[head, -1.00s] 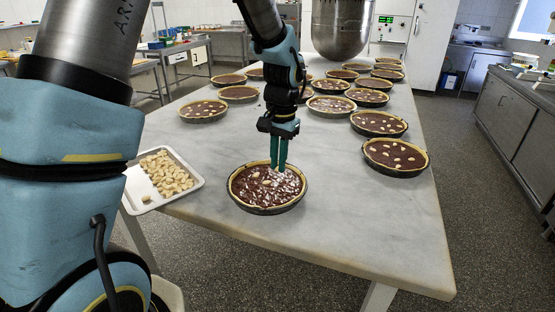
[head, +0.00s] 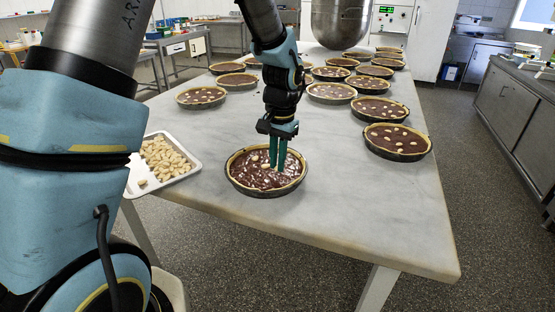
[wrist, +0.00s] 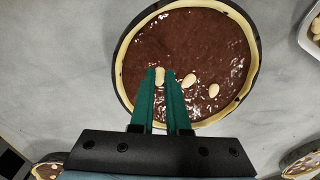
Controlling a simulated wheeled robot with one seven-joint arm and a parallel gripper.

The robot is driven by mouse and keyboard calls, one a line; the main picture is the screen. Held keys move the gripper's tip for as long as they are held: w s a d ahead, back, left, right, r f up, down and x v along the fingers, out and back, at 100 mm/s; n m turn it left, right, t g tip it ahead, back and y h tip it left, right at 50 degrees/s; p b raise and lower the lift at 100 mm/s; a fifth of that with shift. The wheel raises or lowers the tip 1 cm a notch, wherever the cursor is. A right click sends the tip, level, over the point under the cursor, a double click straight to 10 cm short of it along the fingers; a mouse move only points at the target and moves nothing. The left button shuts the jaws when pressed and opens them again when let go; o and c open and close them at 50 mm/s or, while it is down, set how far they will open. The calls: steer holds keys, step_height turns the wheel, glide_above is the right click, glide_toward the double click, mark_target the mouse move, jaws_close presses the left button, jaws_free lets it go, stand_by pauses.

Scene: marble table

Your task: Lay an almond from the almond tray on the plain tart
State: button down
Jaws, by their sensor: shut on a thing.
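The tart (head: 255,183) at the front of the table has a glossy brown filling and a pale crust rim. It also shows in the wrist view (wrist: 185,40). Two almonds, one at the middle (wrist: 190,81) and one further right (wrist: 213,90), lie on its filling. My gripper (head: 277,168) points down over the tart, its green fingers (wrist: 160,80) shut on a pale almond (wrist: 160,75) at their tips. The tips are at or just above the filling; I cannot tell if the almond touches it. The almond tray (head: 190,172), white with many almonds, is left of the tart.
Several other tarts, many dotted with almonds, stand on the marble table (head: 350,215) behind and to the right; the nearest is at the right edge (head: 397,152). A steel mixing bowl (head: 340,25) is at the back. The table's front right is bare.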

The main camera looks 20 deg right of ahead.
steer(key=shift+f+b, duration=0.4)
steer(key=shift+f, duration=0.35)
stand_by(0.4)
steer(key=c, duration=0.8)
jaws_free()
steer(key=shift+r+p, duration=2.35)
steer(key=shift+r, duration=0.7)
